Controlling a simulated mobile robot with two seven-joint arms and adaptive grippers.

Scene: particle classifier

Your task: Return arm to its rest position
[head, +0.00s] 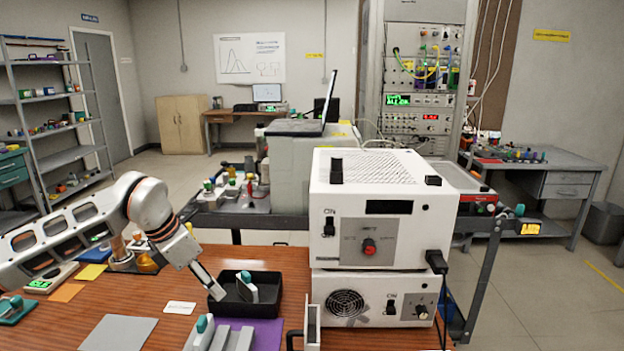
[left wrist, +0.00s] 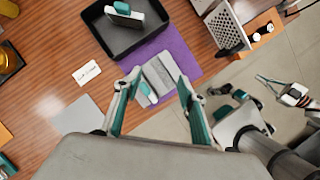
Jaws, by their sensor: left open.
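My left gripper (head: 215,290) is above the wooden table in the head view, pointing down beside a black tray (head: 272,306). Its two teal-padded fingers stand apart in the left wrist view (left wrist: 158,78), and it looks empty. A grey slotted block (head: 232,339) sits on a purple mat (head: 266,333), with a teal-topped piece (head: 202,324) at its left end. In the left wrist view, the block (left wrist: 164,70) appears between and beyond the fingers. A teal-and-white piece (head: 246,284) is in the tray. A small claw-like part, perhaps my right gripper (left wrist: 268,86), shows at the right.
Two stacked white instruments (head: 384,215) stand right of the tray. A white card (head: 180,308) and a grey pad (head: 118,333) lie on the table. Small devices and coloured pads (head: 92,272) lie near my left arm. A metal cart (head: 480,230) stands behind the instruments.

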